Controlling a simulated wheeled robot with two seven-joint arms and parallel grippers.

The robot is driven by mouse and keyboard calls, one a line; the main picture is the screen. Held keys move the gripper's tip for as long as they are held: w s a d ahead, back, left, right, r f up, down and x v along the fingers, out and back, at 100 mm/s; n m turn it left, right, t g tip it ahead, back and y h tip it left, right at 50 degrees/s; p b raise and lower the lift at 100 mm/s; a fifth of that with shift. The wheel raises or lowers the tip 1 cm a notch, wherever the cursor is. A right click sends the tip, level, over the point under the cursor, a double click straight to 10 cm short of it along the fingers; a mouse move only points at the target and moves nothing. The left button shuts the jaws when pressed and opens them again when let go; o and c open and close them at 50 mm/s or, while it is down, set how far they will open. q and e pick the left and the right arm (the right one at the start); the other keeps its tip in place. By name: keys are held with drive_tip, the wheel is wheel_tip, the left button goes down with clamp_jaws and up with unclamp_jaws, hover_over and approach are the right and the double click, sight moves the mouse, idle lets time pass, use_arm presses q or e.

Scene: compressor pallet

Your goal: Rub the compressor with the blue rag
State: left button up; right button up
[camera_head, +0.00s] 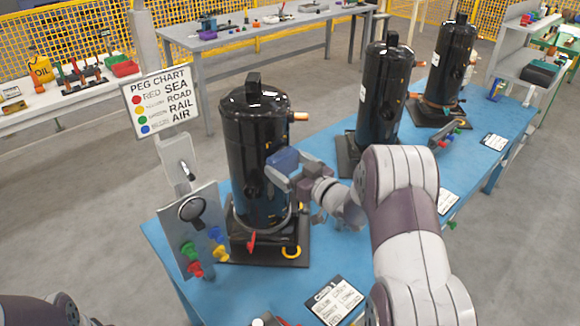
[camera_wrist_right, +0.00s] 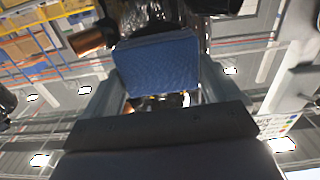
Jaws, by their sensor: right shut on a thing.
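The nearest compressor (camera_head: 258,125), a tall black cylinder, stands upright on a dark base on the blue table (camera_head: 345,262). My right gripper (camera_head: 290,172) is shut on the blue rag (camera_head: 283,160), a folded pad, at the compressor's right side. The rag appears against or very close to the black shell; I cannot tell whether it touches. In the right wrist view the rag (camera_wrist_right: 157,67) sits between the two fingers, with part of the dark compressor (camera_wrist_right: 150,15) behind it. My left gripper is out of view; only a bit of that arm shows at the lower left.
Two more black compressors (camera_head: 384,95) (camera_head: 451,60) stand farther along the table. A peg chart sign (camera_head: 163,103) and a panel with coloured pegs (camera_head: 196,235) stand at the left. A written card (camera_head: 334,300) lies in front. An orange-tipped pipe (camera_head: 299,117) sticks out above the rag.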

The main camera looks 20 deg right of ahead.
sight(278, 146)
wheel_tip(278, 146, up, 4)
drive_tip(key=p, duration=0.2)
drive_tip(key=shift+s+p, duration=0.1)
drive_tip(key=shift+p, duration=0.3)
drive_tip(key=shift+f, duration=0.1)
wheel_tip(278, 146, down, 4)
drive_tip(key=b, duration=0.4)
drive_tip(key=shift+s+d+p, duration=0.15)
drive_tip(key=shift+s+p, duration=0.15)
drive_tip(key=shift+p, duration=0.05)
drive_tip(key=shift+p+v, duration=0.35)
drive_tip(key=shift+v, duration=1.95)
